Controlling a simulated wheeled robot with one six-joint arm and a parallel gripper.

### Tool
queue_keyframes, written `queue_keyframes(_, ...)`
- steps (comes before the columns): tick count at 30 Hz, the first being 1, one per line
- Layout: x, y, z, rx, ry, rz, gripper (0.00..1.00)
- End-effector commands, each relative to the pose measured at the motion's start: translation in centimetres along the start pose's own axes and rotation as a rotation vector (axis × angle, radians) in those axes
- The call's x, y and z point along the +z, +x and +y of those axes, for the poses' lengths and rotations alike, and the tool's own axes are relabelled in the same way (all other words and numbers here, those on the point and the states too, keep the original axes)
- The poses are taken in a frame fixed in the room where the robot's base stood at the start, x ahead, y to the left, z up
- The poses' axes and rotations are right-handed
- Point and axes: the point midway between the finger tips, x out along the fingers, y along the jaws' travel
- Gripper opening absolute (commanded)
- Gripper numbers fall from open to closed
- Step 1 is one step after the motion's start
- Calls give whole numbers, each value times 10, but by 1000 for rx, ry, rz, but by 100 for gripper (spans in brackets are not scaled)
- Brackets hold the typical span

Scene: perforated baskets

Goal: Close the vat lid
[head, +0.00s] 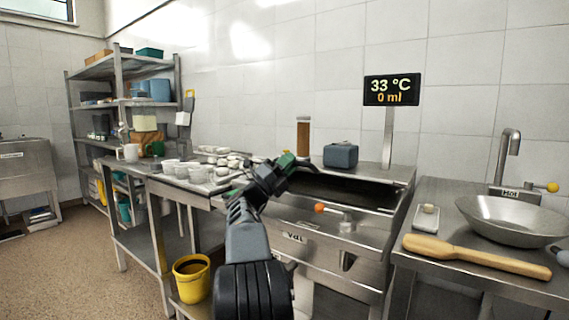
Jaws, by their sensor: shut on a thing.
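The steel vat (294,237) stands at the centre, with a label on its front and an outlet with an orange knob (319,208). Its top shows a long dark opening (350,188). My gripper (300,165) is at the left rear end of this opening, beyond my arm. It is shut on what seems to be the edge of the vat lid; the arm and gripper hide the grip itself. The lid's outline is hard to tell from the dark opening and steel rim.
White perforated baskets (198,174) stand on the left table. A brown cylinder (303,135) and grey box (341,155) stand behind the vat. A display (391,90) rises at the back. Right counter holds a wooden paddle (475,257) and bowl (515,218). A yellow bucket (192,279) is low left.

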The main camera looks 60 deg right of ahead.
Motion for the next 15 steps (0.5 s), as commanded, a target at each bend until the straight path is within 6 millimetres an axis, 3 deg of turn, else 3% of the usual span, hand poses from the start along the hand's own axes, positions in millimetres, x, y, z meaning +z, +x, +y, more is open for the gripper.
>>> queue_keyframes(3,-2,-4,10,4,-10,12,0)
queue_keyframes(15,1,-10,10,6,-11,12,0)
